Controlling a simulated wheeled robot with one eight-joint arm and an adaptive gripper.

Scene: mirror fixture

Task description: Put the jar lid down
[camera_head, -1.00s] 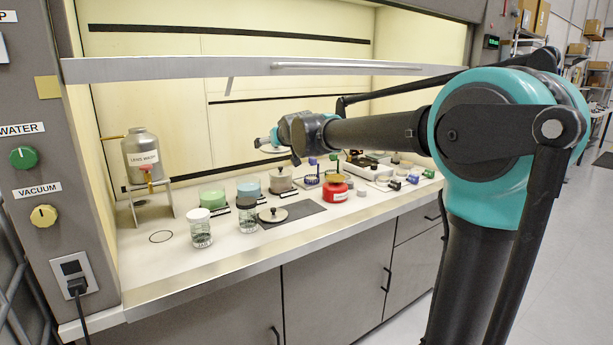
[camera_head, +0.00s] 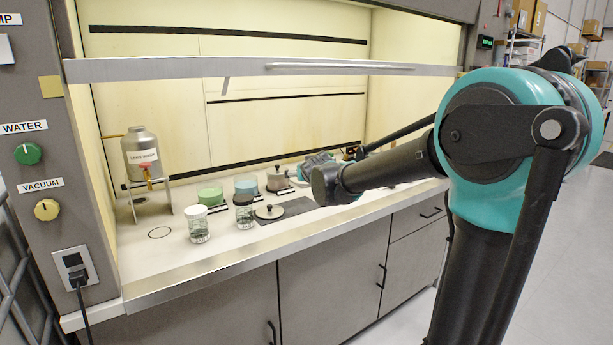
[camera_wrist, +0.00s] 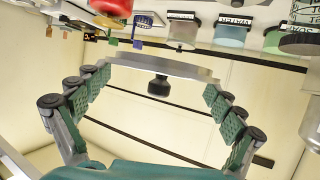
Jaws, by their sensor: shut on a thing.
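The jar lid (camera_wrist: 185,73) is a pale grey disc with a black knob, seen edge-on in the wrist view. My gripper (camera_wrist: 158,92) has its green-padded fingers on either side of the lid's rim and is shut on it, above the counter. In the head view my gripper (camera_head: 319,160) is small and partly behind my arm, and I cannot make out the held lid there. A similar knobbed lid (camera_head: 270,212) lies on a dark mat (camera_head: 298,206) on the counter.
A metal vessel (camera_head: 141,150) is further left. The front-left counter is clear.

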